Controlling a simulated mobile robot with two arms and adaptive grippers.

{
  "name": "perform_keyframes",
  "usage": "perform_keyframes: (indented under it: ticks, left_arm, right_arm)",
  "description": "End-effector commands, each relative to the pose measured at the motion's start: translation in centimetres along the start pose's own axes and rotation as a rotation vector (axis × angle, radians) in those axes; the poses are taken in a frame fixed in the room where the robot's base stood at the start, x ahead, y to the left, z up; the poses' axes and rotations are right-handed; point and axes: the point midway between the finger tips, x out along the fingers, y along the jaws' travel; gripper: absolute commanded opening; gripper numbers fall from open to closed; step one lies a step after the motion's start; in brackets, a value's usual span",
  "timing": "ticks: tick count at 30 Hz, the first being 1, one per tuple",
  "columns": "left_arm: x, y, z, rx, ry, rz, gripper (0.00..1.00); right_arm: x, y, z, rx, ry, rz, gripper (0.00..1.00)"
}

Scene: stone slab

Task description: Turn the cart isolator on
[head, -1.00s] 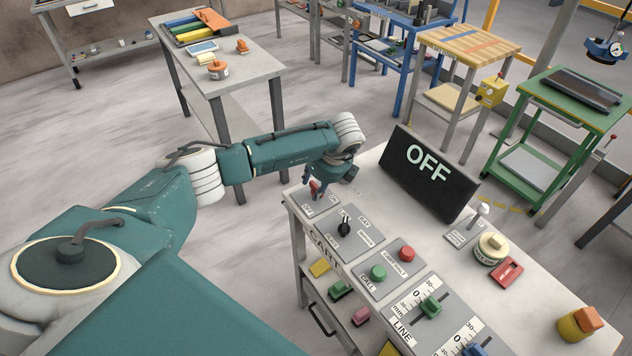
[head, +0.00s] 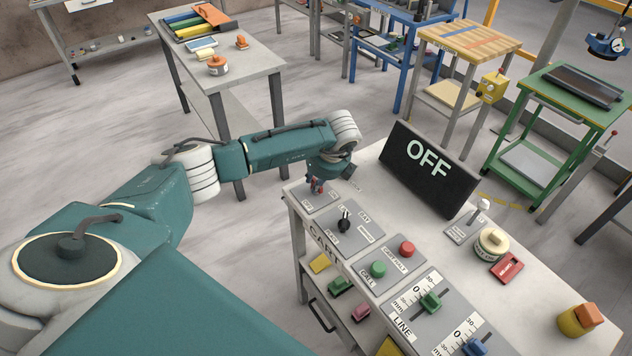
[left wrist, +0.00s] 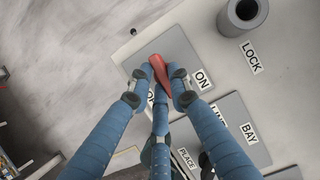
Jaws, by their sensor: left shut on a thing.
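The cart isolator is a red handle (left wrist: 157,65) on a grey plate (left wrist: 180,50) with an ON label and a partly hidden OFF label. In the head view the red handle (head: 315,184) is small and partly covered at the cart's left corner. My left gripper (left wrist: 160,82) is shut on the handle, with its blue fingers on both sides of it. The handle's exact setting is hard to tell. A black sign (head: 428,180) on the cart (head: 480,245) reads OFF. My right gripper is not in view.
Beside the isolator sit a black selector knob (head: 344,225), a green button (head: 378,269), a red button (head: 407,249) and a green slider (head: 430,301). A grey hollow cylinder (left wrist: 243,14) stands near a LOCK label in the left wrist view.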

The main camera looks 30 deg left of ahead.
Motion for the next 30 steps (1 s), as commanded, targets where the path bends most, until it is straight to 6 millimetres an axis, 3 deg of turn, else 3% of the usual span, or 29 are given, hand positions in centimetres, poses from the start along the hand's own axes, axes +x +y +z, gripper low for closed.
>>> perform_keyframes:
  ticks: [30]
  left_arm:
    - [0.7,0.3,0.6,0.818,-0.005,-0.343,0.00]
  right_arm:
    - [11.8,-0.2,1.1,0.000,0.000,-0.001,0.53]
